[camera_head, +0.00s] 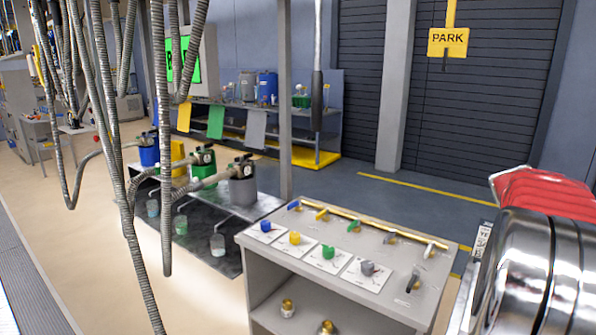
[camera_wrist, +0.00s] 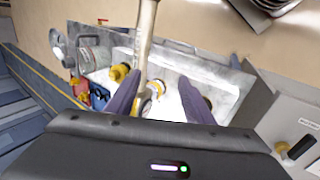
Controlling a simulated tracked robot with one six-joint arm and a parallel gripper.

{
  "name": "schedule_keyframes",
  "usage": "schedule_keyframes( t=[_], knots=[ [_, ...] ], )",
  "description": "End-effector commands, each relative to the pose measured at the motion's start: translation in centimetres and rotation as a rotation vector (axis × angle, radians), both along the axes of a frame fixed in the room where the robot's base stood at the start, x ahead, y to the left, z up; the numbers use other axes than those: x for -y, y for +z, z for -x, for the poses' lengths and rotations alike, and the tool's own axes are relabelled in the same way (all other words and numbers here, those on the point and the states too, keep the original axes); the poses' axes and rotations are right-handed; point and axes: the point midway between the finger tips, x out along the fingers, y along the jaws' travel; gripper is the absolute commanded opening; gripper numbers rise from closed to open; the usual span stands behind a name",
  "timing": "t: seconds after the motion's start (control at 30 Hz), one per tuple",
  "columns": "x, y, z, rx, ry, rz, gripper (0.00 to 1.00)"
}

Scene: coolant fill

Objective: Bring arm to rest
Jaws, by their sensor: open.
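My gripper (camera_wrist: 160,98) shows in the wrist view as two dark purple fingers, spread apart. A pale tube-like piece (camera_wrist: 144,45) runs down from the top edge between the fingers in the picture. A yellow and white round fitting (camera_wrist: 154,89) shows near its lower end. I cannot tell how far these are from the fingers, and nothing is clearly gripped. Behind them is a light grey tray-like surface (camera_wrist: 222,82) with a yellow knob (camera_wrist: 119,73). My gripper is not visible in the head view.
In the head view, grey hoses (camera_head: 167,150) hang at the left. A grey cabinet (camera_head: 262,246) with coloured knobs and levers stands at centre front. Coloured containers (camera_head: 242,184) stand on a dark bench behind it. A yellow PARK sign (camera_head: 448,42) hangs at back right, above open floor.

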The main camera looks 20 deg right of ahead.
Motion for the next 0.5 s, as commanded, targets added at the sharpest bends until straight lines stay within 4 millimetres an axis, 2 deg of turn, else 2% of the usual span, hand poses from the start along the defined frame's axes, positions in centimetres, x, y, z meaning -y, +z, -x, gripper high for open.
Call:
schedule_keyframes(
  t=[0.1,0.27,0.5],
  knots=[
    [-2.3,-1.7,-1.0,0.056,0.038,-0.030,0.48],
    [-6.7,-3.0,-3.8,0.136,0.122,-0.058,0.48],
    [-14.8,-3.8,-8.1,0.259,0.272,-0.085,0.48]
  ],
)
